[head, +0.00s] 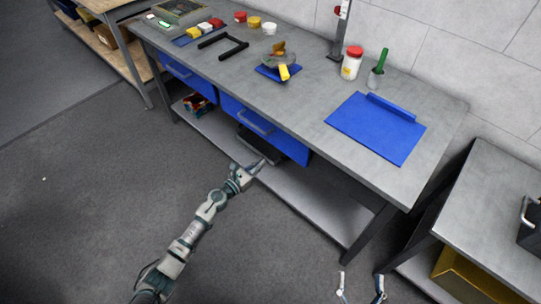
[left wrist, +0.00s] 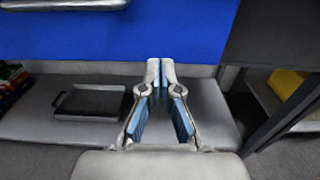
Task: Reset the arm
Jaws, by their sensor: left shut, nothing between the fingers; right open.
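My left arm reaches in from the lower left in the head view. Its gripper (head: 256,168) is in front of the workbench's (head: 220,75) lower shelf, below a blue drawer (head: 262,128). In the left wrist view the left gripper (left wrist: 160,62) has its fingertips together with nothing between them. The blue drawer front (left wrist: 200,30) fills the top of that view. My right gripper (head: 361,290) shows at the bottom edge of the head view, fingers apart and empty, over the floor. Most of the right arm is out of view.
A black tray (left wrist: 90,103) lies on the lower shelf. On the bench are a blue mat (head: 372,135), a red-lidded jar (head: 351,65), a green-handled tool (head: 378,65) and a black handle-like frame (head: 222,46). A side table (head: 490,200) stands right. Floor at left is clear.

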